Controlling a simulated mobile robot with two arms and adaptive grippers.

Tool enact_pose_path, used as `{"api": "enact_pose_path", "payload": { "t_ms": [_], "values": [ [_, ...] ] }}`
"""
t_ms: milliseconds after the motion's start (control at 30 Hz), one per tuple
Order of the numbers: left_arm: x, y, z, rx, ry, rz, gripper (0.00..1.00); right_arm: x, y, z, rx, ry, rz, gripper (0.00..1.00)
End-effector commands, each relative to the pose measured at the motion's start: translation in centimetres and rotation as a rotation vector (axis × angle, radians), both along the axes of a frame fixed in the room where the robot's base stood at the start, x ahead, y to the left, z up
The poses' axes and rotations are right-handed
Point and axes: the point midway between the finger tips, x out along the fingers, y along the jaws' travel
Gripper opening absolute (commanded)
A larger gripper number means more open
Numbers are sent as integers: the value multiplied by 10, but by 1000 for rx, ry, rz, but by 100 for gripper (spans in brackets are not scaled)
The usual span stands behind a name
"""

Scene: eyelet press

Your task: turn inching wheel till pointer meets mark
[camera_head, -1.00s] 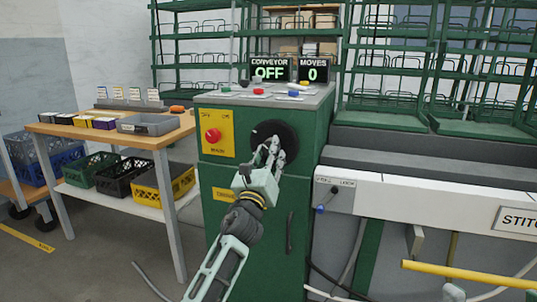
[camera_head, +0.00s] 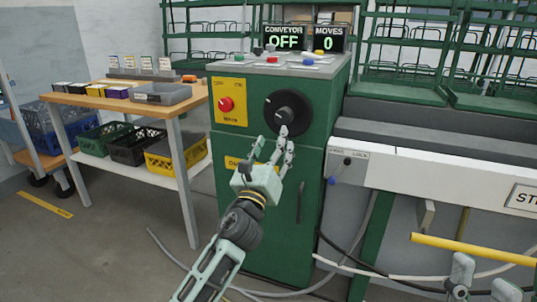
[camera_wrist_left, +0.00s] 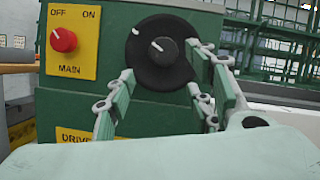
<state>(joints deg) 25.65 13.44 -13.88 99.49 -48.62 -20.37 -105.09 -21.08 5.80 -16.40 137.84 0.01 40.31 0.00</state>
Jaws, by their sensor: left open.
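The inching wheel (camera_head: 303,107) is a black disc with a raised centre knob on the green cabinet's front. In the left wrist view the wheel (camera_wrist_left: 180,73) shows a white line at its upper left, and the knob (camera_wrist_left: 153,52) carries another short white line; the two are apart. I cannot tell which is pointer or mark. My left gripper (camera_head: 270,139) is open and empty, its fingers just below and in front of the wheel. In the wrist view its fingers (camera_wrist_left: 160,80) spread either side of the wheel's lower part; contact is unclear. My right gripper (camera_head: 482,277) shows only partly, at the bottom right.
A red MAIN switch (camera_head: 226,104) on a yellow plate is left of the wheel. Displays on top read CONVEYOR OFF (camera_head: 283,38) and MOVES 0 (camera_head: 330,39). A wooden table (camera_head: 180,112) stands left, a white conveyor side (camera_head: 440,180) right. Cables lie on the floor.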

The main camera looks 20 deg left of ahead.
Motion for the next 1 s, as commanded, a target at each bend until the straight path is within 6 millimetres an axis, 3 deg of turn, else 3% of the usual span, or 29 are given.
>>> {"api": "enact_pose_path", "payload": {
  "t_ms": [100,300,1000],
  "values": [
    [-19,-1,-9,-1,2,-1,49,0,0,0,0,0,0,46],
    [-33,-1,-13,0,0,1,49,0,0,0,0,0,0,46],
    [-34,-1,-14,-1,0,1,49,-1,0,1,-1,-2,-1,46]
  ]
}}
